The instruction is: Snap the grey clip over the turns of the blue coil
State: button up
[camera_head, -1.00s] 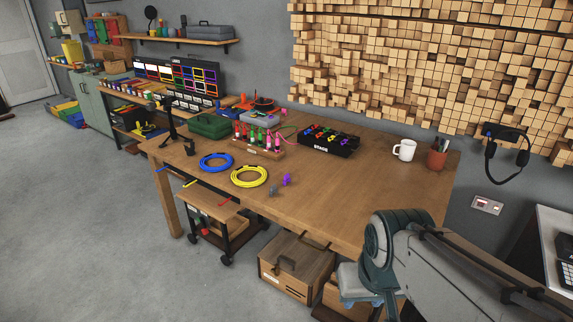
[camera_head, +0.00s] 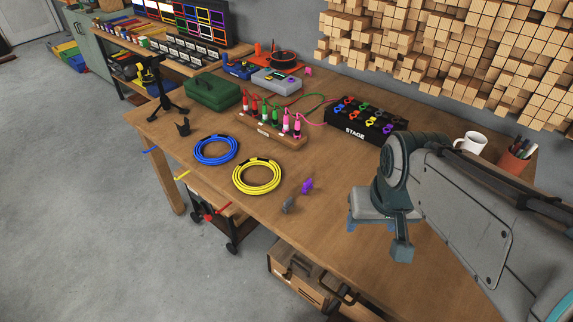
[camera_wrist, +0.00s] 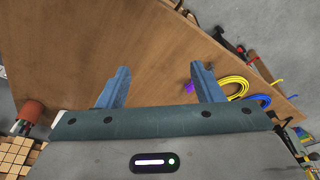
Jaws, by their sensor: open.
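The grey clip (camera_head: 289,205) stands on the table near its front edge, beside a purple clip (camera_head: 307,186). The blue coil (camera_head: 213,164) lies flat on the table, left of the yellow coil (camera_head: 257,191). My gripper (camera_head: 372,223) is right of both clips, apart from them, above the table.
A rack of coloured plugs (camera_head: 270,133), a black stage box (camera_head: 365,124) and a green case (camera_head: 213,92) stand behind the coils. A small black holder (camera_head: 183,127) is left of the blue coil. A mug (camera_head: 470,143) and pen cup (camera_head: 515,158) are at the right.

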jog(key=w+a+f+n+g+b, duration=0.1)
jog(key=w+a+f+n+b, duration=0.15)
jog(key=w, duration=0.45)
jog(key=w+a+f+n+b, duration=0.1)
jog(key=w+a+n, duration=0.25)
jog(key=w, duration=0.35)
jog(key=n+g+b, duration=0.2)
jog(key=n+b, duration=0.1)
jog(key=n, duration=0.1)
send_over(288, 200)
notch_tip(288, 200, down, 9)
notch_tip(288, 200, down, 8)
jog(key=shift+w+d+f, duration=0.1)
jog(key=shift+d, duration=0.05)
notch_tip(288, 200, down, 5)
jog(key=shift+f, duration=0.1)
jog(key=shift+c, duration=0.2)
jog(key=c, duration=1)
